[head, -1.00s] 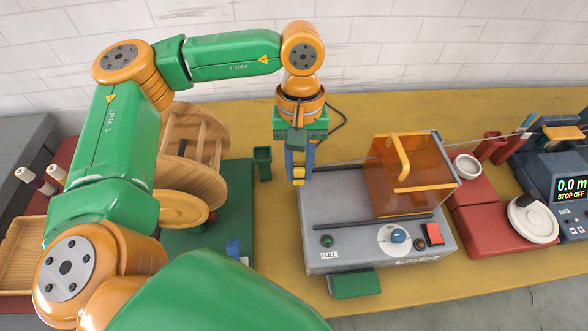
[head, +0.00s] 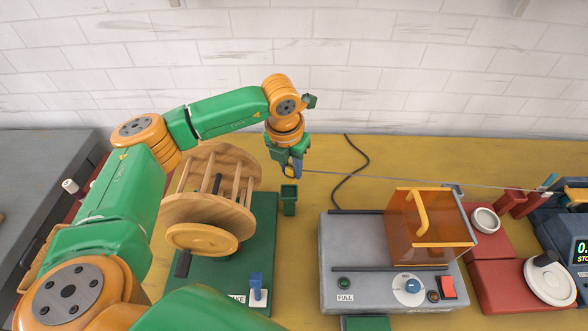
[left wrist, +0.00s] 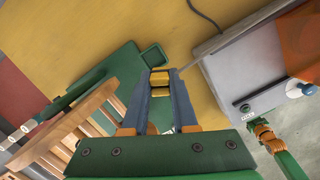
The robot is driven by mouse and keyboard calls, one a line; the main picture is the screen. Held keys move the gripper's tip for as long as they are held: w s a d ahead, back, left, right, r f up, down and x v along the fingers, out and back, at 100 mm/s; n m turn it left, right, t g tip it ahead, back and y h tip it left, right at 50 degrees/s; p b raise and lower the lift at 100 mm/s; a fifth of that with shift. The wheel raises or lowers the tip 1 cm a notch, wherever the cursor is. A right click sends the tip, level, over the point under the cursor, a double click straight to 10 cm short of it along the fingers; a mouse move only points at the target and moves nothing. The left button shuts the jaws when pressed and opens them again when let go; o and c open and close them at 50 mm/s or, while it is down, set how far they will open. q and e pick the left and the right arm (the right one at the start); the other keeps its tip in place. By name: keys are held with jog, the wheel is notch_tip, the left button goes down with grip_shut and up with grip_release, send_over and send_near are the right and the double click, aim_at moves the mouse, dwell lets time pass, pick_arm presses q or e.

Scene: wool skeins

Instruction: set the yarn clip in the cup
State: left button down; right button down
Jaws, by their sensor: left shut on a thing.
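My left gripper (head: 292,170) points down, shut on the small yellow yarn clip, just behind and above the green cup in the head view. In the left wrist view, the blue fingers of my left gripper (left wrist: 160,82) close on the yellow clip (left wrist: 160,78). The cup (head: 289,206) is small, square and green, upright beside the green base board. It also shows in the left wrist view (left wrist: 154,56), just beyond the fingertips; the clip is outside it.
A wooden reel (head: 212,195) stands on the green board (head: 262,215), close left of the cup. A thin strand runs right past the grey machine (head: 350,245) with its orange cover (head: 428,235). A dark cable (head: 352,170) lies behind.

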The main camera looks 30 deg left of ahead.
pick_arm(q)
jog(key=n, duration=0.2)
jog(key=w+a+f+n, duration=0.1)
jog(key=n, duration=0.1)
jog(key=shift+y, duration=0.3)
jog(key=shift+n, duration=0.7)
notch_tip(320, 180, down, 7)
jog(key=b, duration=0.4)
jog(key=shift+a+r+b, duration=0.1)
jog(key=shift+a+b, duration=0.05)
jog(key=shift+b, duration=0.25)
jog(key=shift+r, duration=0.1)
jog(key=c, duration=0.6)
grip_release()
